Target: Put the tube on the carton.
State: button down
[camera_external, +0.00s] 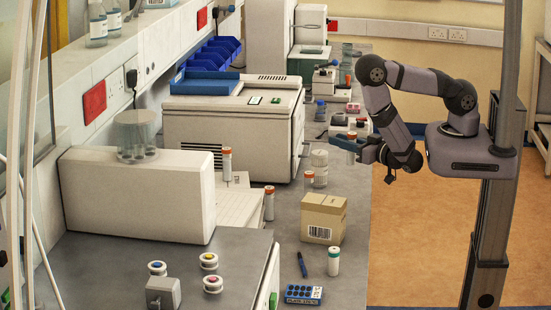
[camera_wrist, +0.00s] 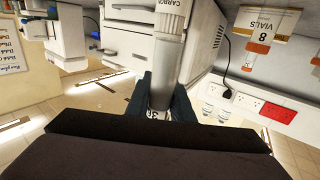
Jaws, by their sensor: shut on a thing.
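The carton (camera_external: 322,219) is a closed tan box with a barcode label, standing on the grey bench. My gripper (camera_external: 352,146) is shut on a white tube with an orange cap (camera_external: 351,157), above the bench's right edge, up and to the right of the carton. The tube looks upright in the external view. In the wrist view, the tube (camera_wrist: 170,50) shows lettering and sits between the dark blue fingers of my gripper (camera_wrist: 162,98). The fingers hide part of it. The carton cannot be made out in the wrist view.
Other orange-capped tubes stand at the left (camera_external: 227,165), left of the carton (camera_external: 269,205) and behind it (camera_external: 309,181). A large white machine (camera_external: 230,118) stands behind. The carton's top is clear.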

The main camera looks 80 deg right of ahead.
jog(key=w+a+r+n+t+y+b, duration=0.1)
jog(key=w+a+n+t+y+b, duration=0.1)
jog(key=w+a+n+y, duration=0.5)
jog(key=w+a+r+n+t+y+b, duration=0.15)
jog(key=w+a+y, duration=0.35)
jog(key=a, duration=0.7)
jog(key=s+a+r+n+g+y+b, duration=0.1)
jog(key=s+a+r+n+g+y, duration=0.4)
jog(key=a, duration=0.3)
jog(key=s+a+r+n+g+y+b, duration=0.2)
jog(key=a+r+n+g+y, duration=0.25)
jog(key=a+y, duration=0.35)
jog(key=shift+t, duration=0.5)
jog(key=shift+f+p, duration=0.75)
jog(key=shift+f, duration=2.2)
jog(key=shift+f+p, duration=0.35)
jog(key=shift+f, duration=1.5)
jog(key=shift+f, duration=0.2)
